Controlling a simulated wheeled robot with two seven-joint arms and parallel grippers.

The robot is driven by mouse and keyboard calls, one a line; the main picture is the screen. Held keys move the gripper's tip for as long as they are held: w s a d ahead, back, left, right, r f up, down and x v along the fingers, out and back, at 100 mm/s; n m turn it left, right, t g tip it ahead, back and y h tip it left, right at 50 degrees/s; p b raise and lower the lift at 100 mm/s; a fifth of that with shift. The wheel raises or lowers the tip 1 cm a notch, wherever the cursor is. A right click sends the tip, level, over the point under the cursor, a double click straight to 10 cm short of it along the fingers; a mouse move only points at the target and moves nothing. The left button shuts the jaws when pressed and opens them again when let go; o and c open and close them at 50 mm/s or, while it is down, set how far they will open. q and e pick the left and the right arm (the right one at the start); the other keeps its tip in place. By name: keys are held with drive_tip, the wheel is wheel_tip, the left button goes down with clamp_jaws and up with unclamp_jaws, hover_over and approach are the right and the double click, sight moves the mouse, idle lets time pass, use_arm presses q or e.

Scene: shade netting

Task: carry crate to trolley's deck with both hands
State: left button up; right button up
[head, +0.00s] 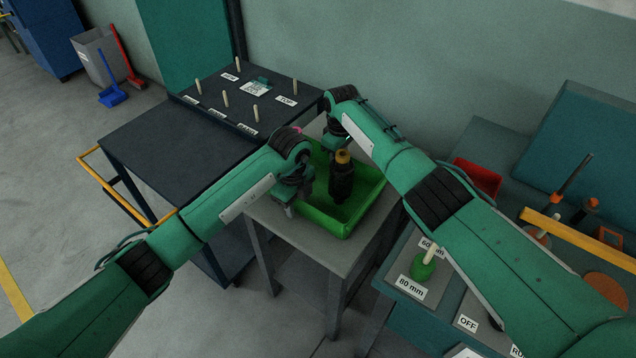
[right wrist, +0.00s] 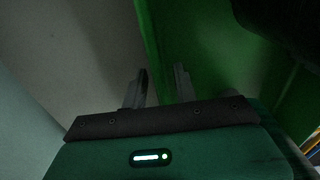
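The green crate (head: 330,222) sits on a small grey table (head: 262,212). A black object with an orange-yellow top (head: 342,180) stands inside it. The trolley has a bare dark deck (head: 160,150) and stands left of the table. My left gripper (head: 298,203) is at the crate's left wall, its fingers apart near the rim. My right gripper (head: 331,145) is at the crate's far side, partly hidden by its own arm. In the right wrist view its fingers (right wrist: 159,88) are apart, with the edge of the green wall (right wrist: 153,45) between them.
A yellow handle (head: 120,190) is on the trolley's left side. A dark board with pegs and labels (head: 190,92) lies at its back. A bench with a red bin (head: 478,178), a green piece (head: 424,266) and labelled plates is at the right.

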use_arm(q)
clamp_jaws()
use_arm(e)
clamp_jaws()
use_arm(q)
drive_tip(key=shift+r, duration=0.1)
use_arm(e)
drive_tip(key=shift+w+r, duration=0.1)
idle(0.8)
